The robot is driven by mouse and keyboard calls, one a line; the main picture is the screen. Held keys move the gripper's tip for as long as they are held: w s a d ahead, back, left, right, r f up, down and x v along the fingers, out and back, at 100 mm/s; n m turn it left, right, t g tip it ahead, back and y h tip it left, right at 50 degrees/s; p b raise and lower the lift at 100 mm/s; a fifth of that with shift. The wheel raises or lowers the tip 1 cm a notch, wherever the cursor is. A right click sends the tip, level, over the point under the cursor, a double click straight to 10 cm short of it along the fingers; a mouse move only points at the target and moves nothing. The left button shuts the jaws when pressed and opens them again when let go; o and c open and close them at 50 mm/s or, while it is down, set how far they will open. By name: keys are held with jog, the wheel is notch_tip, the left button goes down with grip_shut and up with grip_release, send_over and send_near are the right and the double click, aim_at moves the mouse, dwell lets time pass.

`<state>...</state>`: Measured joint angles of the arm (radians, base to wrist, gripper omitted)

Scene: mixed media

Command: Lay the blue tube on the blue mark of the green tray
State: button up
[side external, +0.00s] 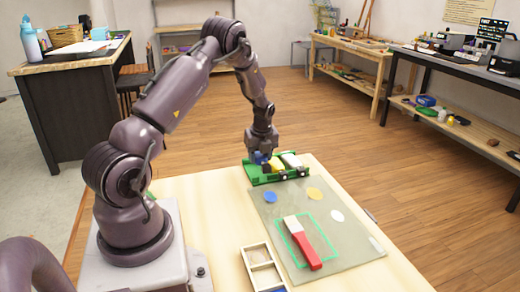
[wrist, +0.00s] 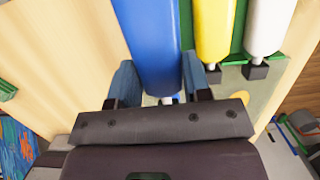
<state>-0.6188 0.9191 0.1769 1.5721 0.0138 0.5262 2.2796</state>
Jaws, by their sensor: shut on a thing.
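My gripper (side external: 262,155) is at the left part of the green tray (side external: 250,180), at the far end of the table. It is shut on the blue tube (side external: 259,158). I cannot tell whether the blue tube touches the tray. Any blue mark under it is hidden.
A grey-green mat (side external: 350,248) in front of the tray has blue (side external: 270,197), yellow (side external: 314,194) and white (side external: 336,216) dots. A red and white object (side external: 303,243) lies in its green outline. A wooden divided box (side external: 247,256) stands at the front.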

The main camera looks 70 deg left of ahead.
aim_at(260, 176)
jog(key=shift+f, duration=2.3)
jog(key=o, duration=1)
jog(key=shift+c, duration=0.2)
jog(key=shift+r, duration=0.15)
jog(key=shift+r, duration=3.4)
